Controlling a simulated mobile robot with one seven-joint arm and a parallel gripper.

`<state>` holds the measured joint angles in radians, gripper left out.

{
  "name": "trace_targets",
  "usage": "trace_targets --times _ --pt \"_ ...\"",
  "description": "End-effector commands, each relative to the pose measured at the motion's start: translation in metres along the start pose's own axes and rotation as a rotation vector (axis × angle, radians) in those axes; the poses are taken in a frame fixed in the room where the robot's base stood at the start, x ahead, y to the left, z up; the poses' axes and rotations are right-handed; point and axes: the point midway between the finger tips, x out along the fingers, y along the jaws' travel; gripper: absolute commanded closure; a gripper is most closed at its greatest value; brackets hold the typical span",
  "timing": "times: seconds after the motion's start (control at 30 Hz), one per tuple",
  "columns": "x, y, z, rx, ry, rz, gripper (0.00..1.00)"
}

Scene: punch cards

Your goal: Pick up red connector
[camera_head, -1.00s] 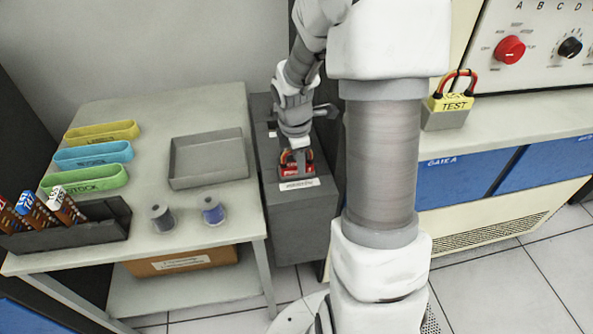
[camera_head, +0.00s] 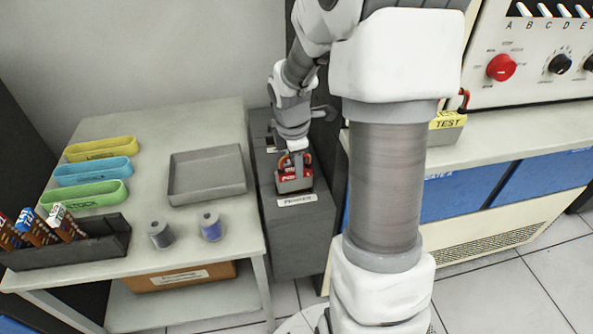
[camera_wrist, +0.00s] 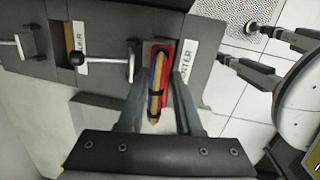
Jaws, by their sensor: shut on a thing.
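The red connector (camera_head: 293,183) is at the top of a grey cabinet, behind its white label, in the head view. A loop of red and black cable rises from it. In the wrist view the connector (camera_wrist: 167,72) shows as a red edge beside blue, yellow and orange strands, between my fingers. My gripper (camera_head: 293,155) points down onto it from above. In the wrist view my gripper (camera_wrist: 157,85) has one finger on each side and is shut on it. Whether the connector is clear of the cabinet, I cannot tell.
A table on the left holds an empty grey tray (camera_head: 207,198), yellow, blue and green loops, two spools and a card rack (camera_head: 75,247). A yellow TEST block (camera_head: 447,122) stands on the right counter, partly behind my arm. The grey cabinet (camera_head: 303,238) stands between.

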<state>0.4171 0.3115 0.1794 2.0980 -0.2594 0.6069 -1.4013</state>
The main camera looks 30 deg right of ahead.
Motion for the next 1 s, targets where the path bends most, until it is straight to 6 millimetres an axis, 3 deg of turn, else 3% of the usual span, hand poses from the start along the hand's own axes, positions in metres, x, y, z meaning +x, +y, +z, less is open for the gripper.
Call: trace_targets --times 0.03,0.13,0.7,1.0 --pt "-0.015 0.004 0.002 0.001 -0.001 0.007 1.00" --pt "-0.034 0.007 0.003 0.001 0.000 0.007 1.00" --pt "-0.042 0.014 -0.127 -0.006 0.001 0.002 1.00" --pt "-0.045 0.017 -0.169 -0.002 0.001 0.000 1.00"
